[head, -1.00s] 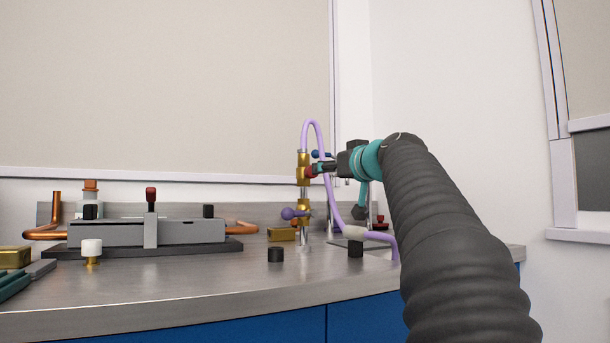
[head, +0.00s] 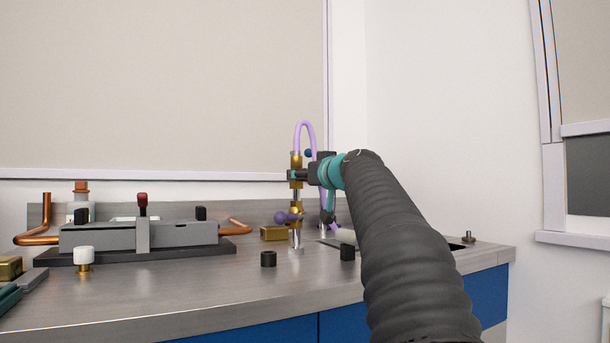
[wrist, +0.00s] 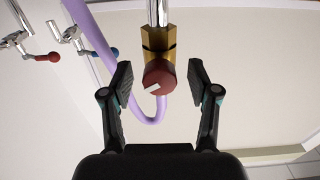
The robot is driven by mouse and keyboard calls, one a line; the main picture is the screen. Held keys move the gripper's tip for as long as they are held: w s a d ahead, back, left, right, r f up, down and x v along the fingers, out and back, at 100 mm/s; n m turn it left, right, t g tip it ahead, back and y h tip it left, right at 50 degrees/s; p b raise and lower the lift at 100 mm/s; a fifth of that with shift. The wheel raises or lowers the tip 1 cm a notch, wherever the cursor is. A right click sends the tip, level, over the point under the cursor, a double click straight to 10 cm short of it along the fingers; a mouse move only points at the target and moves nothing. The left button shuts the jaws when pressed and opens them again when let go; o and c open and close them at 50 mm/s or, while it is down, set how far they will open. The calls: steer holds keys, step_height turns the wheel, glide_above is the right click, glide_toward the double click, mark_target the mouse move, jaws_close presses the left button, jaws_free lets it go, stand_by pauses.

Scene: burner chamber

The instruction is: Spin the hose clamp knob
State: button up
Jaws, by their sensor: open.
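A round dark red knob (wrist: 159,78) with a white mark sits on a brass fitting (wrist: 158,43) in the wrist view, where the scene looks upside down. My gripper (wrist: 160,82) is open, with one finger on each side of the knob and a visible gap to each. In the head view my gripper (head: 299,175) is at the upper brass fitting (head: 296,161) of the upright tap and hides the knob. A purple hose (head: 304,124) loops over the fitting's top; it also shows in the wrist view (wrist: 97,40).
A purple ball-ended handle (head: 282,217) sits lower on the tap. Black knobs (head: 268,259) stand on the steel bench (head: 215,285). A grey burner block (head: 190,234) with copper pipes is left. Red (wrist: 47,57) and blue (wrist: 115,52) handles show in the wrist view.

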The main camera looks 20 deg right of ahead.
jaws_close()
steer(key=m+p, duration=0.1)
steer(key=m, duration=0.2)
steer(key=shift+r+m+p, duration=0.15)
steer(key=shift+m+p, duration=0.2)
steer(key=shift+m, duration=0.05)
steer(key=m+p, duration=0.1)
steer(key=m, duration=0.3)
steer(key=shift+m+p, duration=0.85)
steer(key=shift+m, duration=0.35)
steer(key=m+p, duration=0.2)
steer(key=m, duration=0.3)
steer(key=shift+m, duration=0.4)
